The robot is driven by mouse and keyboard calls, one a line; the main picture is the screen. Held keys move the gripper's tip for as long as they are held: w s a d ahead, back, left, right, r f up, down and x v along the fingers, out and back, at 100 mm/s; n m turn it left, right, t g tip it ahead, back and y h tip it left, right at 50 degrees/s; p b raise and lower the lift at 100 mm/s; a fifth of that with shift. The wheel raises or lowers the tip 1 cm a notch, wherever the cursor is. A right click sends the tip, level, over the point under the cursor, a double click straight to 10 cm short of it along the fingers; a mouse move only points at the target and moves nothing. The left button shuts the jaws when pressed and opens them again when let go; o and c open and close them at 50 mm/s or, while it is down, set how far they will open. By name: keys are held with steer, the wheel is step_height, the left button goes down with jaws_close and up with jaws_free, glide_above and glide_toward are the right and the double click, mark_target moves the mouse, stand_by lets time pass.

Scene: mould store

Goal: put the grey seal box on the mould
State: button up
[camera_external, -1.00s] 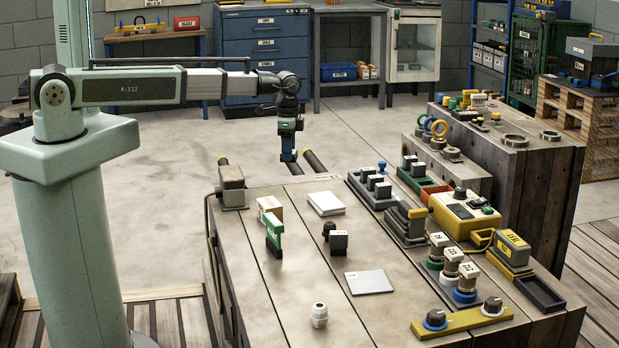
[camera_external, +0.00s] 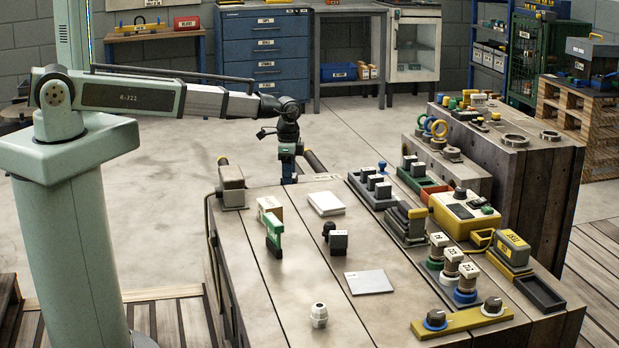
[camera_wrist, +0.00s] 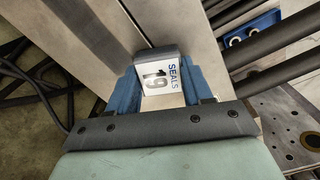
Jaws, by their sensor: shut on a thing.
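My gripper (camera_external: 289,178) hangs low at the far edge of the bench in the external view. In the wrist view its blue fingers (camera_wrist: 160,92) are shut on the grey seal box (camera_wrist: 158,52), one on each side. The box has a white label reading "SEALS 19" facing the camera. In the external view I cannot make the box out. Dark rods (camera_wrist: 268,48) and a metal plate with holes (camera_wrist: 285,130) lie to the right in the wrist view. They may belong to the mould, but I cannot tell. The rods also show behind the bench (camera_external: 315,161).
The bench top (camera_external: 275,300) carries a green-and-white block (camera_external: 273,238), a white pad (camera_external: 326,203) and a small dark box (camera_external: 338,242). Switches and a yellow control box (camera_external: 463,214) line its right side. Dark cables (camera_wrist: 28,75) lie left in the wrist view.

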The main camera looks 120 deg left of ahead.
steer(key=shift+f, duration=0.1)
steer(key=o, duration=1)
steer(key=shift+o, duration=0.2)
step_height(320, 180, up, 12)
